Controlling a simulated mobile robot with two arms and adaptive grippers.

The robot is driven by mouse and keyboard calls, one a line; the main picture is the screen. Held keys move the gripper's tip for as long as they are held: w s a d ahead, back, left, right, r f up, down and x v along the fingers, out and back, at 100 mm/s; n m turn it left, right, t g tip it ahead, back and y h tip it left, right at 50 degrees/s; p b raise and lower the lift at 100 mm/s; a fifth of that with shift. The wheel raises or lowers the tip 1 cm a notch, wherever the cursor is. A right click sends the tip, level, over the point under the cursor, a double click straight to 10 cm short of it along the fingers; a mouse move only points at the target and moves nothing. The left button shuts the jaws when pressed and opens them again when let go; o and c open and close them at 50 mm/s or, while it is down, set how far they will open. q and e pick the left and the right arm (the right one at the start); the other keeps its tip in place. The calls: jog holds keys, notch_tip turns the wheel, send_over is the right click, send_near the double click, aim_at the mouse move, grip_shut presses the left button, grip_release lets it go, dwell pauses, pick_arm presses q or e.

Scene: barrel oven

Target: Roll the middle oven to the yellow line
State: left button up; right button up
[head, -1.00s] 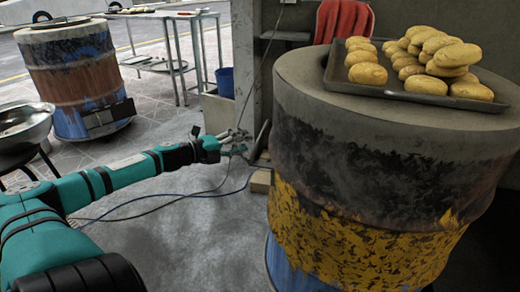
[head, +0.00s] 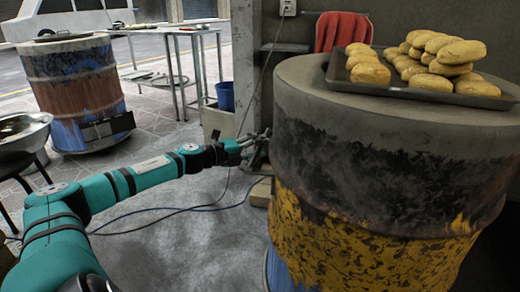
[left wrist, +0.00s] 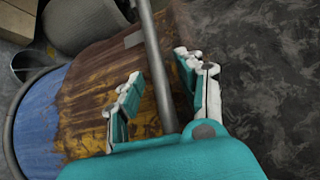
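A large barrel oven (head: 385,190) stands close at the right in the head view, blackened above and yellow below. A second barrel oven (head: 78,85), rust and blue, stands at the far left. The frames do not settle which is the middle one. My left gripper (head: 250,146) is at the near oven's left side. In the left wrist view my left gripper (left wrist: 162,85) is open, its fingers on either side of a grey bar (left wrist: 155,65), in front of a barrel's rusty yellow and blue side (left wrist: 90,90). Contact is unclear. My right gripper is out of view.
A tray (head: 415,92) of bread rolls lies on the near oven. A metal table (head: 165,30) stands behind, with a blue bucket (head: 225,96) beside a wall post. Cables (head: 150,222) cross the floor. A metal bowl (head: 25,133) is at the left. Tiled floor lies between.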

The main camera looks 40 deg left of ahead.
pick_arm(q)
jog(key=shift+w, duration=0.15)
jog(key=shift+d, duration=0.1)
grip_shut()
jog(key=shift+f, duration=0.1)
dwell(0.3)
